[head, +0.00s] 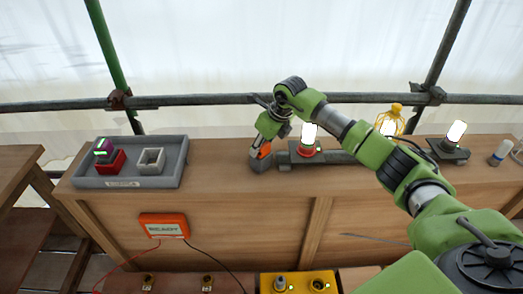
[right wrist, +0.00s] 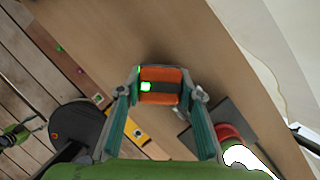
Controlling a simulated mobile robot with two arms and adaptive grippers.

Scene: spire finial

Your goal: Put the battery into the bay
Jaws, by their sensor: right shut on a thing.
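The battery is an orange block with a dark band and a green light, and it shows in the right wrist view (right wrist: 160,74). My right gripper (right wrist: 159,92) is shut on it, one finger on each side. In the head view the right gripper (head: 263,147) points down at the bench top, and an orange part of the battery (head: 265,150) shows; I cannot tell whether it touches the bench. A square, grey, open-topped holder, which may be the bay (head: 151,168), is in the grey tray to the left. My left gripper is not in view.
Right of the gripper stand a red-based lamp (head: 309,135), a yellow caged lamp (head: 390,122) and another lamp (head: 455,133). Bare bench lies between tray and gripper.

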